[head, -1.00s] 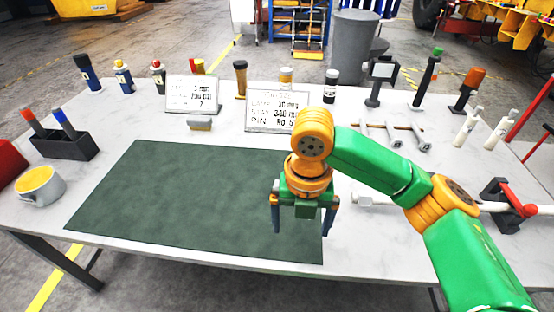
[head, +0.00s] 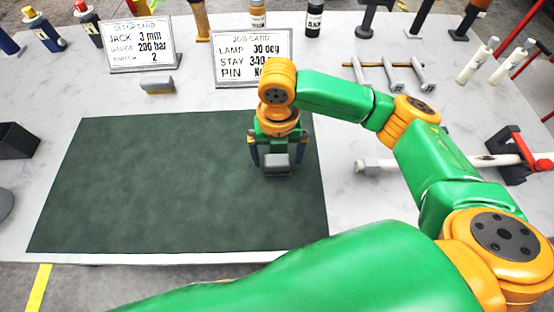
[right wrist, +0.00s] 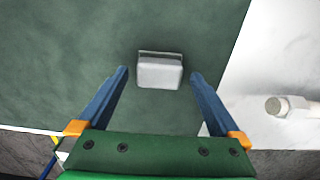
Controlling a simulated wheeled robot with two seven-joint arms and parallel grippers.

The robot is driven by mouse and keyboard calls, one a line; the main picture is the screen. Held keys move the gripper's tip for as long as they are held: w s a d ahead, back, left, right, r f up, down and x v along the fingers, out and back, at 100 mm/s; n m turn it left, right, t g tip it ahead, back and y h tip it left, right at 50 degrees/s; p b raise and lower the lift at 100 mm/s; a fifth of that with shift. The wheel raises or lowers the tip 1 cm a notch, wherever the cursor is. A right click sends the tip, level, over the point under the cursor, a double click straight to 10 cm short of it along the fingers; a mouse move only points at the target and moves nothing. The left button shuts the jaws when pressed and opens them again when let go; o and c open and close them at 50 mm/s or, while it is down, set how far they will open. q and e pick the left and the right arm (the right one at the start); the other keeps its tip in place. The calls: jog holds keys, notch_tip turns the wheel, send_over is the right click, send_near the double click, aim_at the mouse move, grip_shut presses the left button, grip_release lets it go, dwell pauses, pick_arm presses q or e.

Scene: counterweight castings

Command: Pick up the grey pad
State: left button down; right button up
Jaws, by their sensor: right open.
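The grey pad (head: 276,163) is a small light-grey block on the dark green mat (head: 150,190), near the mat's right edge in the head view. In the right wrist view the pad (right wrist: 160,72) shows between the fingertips, with a gap on each side. My right gripper (head: 277,160) is open above the mat, its blue fingers (right wrist: 159,75) pointing at the pad. I cannot tell how far the tips are above the mat. My left gripper is not in view.
The job card (head: 252,57) stands behind my right gripper. The mat's left part is bare.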

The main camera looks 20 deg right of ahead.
jog(key=shift+w, duration=0.1)
jog(key=c, duration=1.4)
notch_tip(320, 180, up, 3)
jog(key=shift+f+b, duration=0.1)
jog(key=shift+b, duration=0.3)
jog(key=d+r, duration=0.3)
jog(key=d, duration=0.1)
jog(key=s+d+r, duration=0.1)
jog(key=d+r, duration=0.3)
jog(key=d, duration=0.1)
jog(key=d+r+p, duration=0.1)
jog(key=d+r, duration=0.2)
jog(key=d, duration=0.2)
jog(key=shift+s+r, duration=0.15)
jog(key=shift+s, duration=0.05)
